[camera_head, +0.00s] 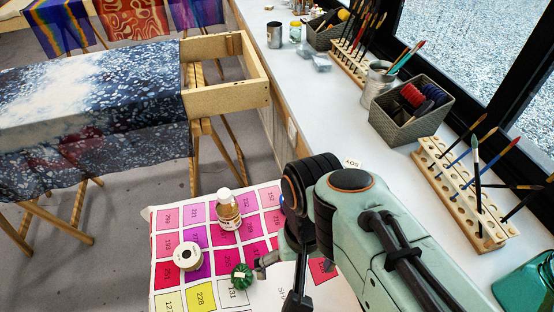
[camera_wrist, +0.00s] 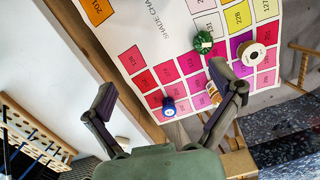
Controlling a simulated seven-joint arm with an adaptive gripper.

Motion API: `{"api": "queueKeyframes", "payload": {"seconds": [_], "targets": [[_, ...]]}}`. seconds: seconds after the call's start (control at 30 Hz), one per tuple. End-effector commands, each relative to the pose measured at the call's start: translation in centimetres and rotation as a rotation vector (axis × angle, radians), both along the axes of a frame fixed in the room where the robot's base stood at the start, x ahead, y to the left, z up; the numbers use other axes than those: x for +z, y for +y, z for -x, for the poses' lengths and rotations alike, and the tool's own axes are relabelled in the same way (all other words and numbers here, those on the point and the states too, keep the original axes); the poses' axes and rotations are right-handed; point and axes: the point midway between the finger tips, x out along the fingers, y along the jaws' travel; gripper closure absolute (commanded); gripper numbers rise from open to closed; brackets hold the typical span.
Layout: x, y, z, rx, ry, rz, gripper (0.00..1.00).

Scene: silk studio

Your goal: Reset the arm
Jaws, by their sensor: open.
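My gripper (camera_head: 280,276) is low over the right part of a shade chart (camera_head: 168,302) with pink, purple and yellow squares. In the wrist view my gripper (camera_wrist: 164,84) has its two fingers spread wide, with nothing held between them. A green round item (camera_head: 241,277) is close to the left of the fingers in the head view; I cannot tell whether they touch. It also shows in the wrist view (camera_wrist: 203,42), beyond the right finger. My arm hides part of the chart in the head view.
A white-capped bottle (camera_head: 229,212) and a pale spool (camera_head: 187,256) stand on the chart. A blue-topped item (camera_wrist: 168,107) shows in the wrist view. A counter (camera_head: 318,108) with baskets and a wooden brush rack (camera_head: 463,190) runs along the right. A cloth-draped frame (camera_head: 225,97) stands left.

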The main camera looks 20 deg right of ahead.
Motion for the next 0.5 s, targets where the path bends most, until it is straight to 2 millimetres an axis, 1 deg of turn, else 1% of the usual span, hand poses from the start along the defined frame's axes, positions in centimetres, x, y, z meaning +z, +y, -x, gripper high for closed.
{"api": "queueKeyframes", "payload": {"seconds": [0.03,0.13,0.23,0.5], "targets": [[-0.4,-0.1,1.6,0.086,-0.007,-0.01,0.09],[-1.1,0.0,3.3,0.211,-0.01,-0.026,0.09],[-1.4,0.0,3.9,0.256,-0.011,-0.031,0.09],[-1.3,0.0,3.8,0.258,-0.01,-0.031,0.09]]}}
